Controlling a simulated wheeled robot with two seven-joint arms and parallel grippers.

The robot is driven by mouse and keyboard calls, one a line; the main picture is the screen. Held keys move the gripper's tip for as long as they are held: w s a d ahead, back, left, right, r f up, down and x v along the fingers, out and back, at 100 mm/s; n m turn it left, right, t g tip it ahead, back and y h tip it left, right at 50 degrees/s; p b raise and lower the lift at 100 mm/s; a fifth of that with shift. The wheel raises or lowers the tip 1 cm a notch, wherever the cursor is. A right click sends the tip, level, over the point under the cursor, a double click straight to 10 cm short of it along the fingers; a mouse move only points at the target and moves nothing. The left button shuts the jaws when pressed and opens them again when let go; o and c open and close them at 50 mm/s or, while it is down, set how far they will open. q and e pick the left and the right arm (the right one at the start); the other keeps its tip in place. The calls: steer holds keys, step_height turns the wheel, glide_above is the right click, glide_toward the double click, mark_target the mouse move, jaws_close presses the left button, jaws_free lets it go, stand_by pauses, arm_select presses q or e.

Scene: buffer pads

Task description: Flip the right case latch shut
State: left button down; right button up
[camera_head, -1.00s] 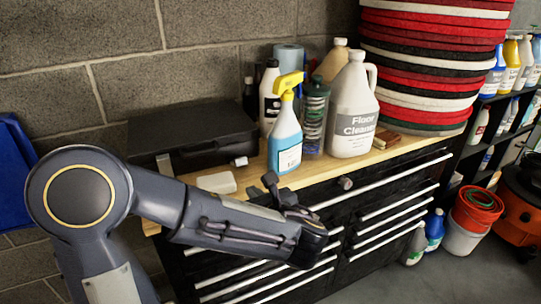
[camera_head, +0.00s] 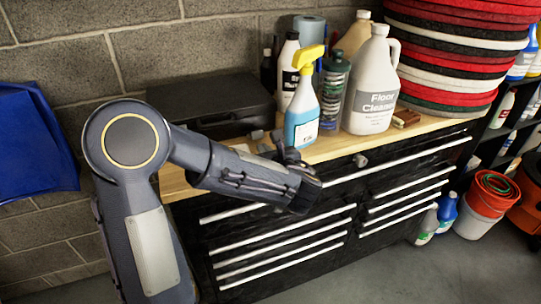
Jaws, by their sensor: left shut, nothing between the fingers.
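The black case (camera_head: 222,97) lies closed at the left of the wooden worktop, against the block wall. A small grey piece (camera_head: 257,134) at the right of its front edge looks like the right latch; whether it is flipped up or down is too small to tell. My left gripper (camera_head: 287,146) is shut and empty, in front of and to the right of the case's right front corner, apart from the latch as far as I can see. My right gripper is not in view.
A blue spray bottle (camera_head: 302,105) with a yellow head stands close behind my left gripper. A green bottle (camera_head: 333,92) and a floor cleaner jug (camera_head: 372,85) stand to its right. The worktop (camera_head: 345,146) has a narrow clear strip along its front, above black drawers.

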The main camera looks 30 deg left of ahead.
arm_select(q)
steer(key=shift+x, duration=1.1)
